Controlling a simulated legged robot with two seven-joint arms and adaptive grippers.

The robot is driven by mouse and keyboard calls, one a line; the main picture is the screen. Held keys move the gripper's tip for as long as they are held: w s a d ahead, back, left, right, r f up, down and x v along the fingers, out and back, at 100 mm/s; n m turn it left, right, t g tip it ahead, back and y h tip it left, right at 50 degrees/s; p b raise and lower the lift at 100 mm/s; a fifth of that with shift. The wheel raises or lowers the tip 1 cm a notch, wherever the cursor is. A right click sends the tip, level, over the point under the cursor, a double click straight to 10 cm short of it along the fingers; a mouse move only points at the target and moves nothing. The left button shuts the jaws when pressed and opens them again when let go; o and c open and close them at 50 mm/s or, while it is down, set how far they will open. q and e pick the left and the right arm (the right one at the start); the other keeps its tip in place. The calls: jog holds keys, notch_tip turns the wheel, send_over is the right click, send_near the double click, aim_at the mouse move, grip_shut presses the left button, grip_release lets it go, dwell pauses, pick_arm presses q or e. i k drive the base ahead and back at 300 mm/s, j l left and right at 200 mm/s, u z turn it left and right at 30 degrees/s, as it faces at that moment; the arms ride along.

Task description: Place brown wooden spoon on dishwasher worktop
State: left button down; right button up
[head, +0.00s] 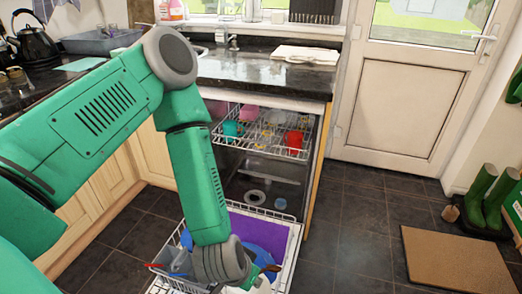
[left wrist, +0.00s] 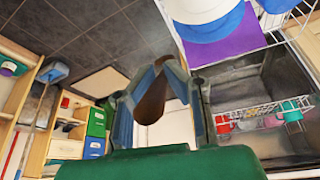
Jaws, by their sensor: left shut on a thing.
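The brown wooden spoon (left wrist: 150,102) is between the two fingers of my left gripper (left wrist: 160,92) in the left wrist view, and the gripper is shut on it. The dishwasher worktop (head: 262,72) is a dark, glossy granite surface above the open dishwasher, higher than and behind my left wrist. My right gripper is in neither view.
The dishwasher's upper rack (head: 262,136) holds a red cup (head: 294,140) and a teal cup. The lower rack, with a purple item (head: 275,232), is pulled out. Green boots (head: 490,198) stand right.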

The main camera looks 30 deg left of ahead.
aim_at(315, 76)
jog(key=l+u, duration=0.1)
jog(key=l, duration=0.2)
jog(key=i+l, duration=0.15)
jog(key=l, duration=0.15)
jog(key=i+l+u, duration=0.3)
jog(key=i+l, duration=0.15)
jog(key=i, duration=0.15)
jog(key=i+l+u, duration=0.3)
jog(key=i+l, duration=0.25)
jog(key=i, duration=0.25)
jog(key=i+l+u, duration=0.3)
jog(key=i+l, duration=0.4)
jog(key=i+l+u, duration=0.25)
jog(key=i+l, duration=0.4)
jog(key=l, duration=0.3)
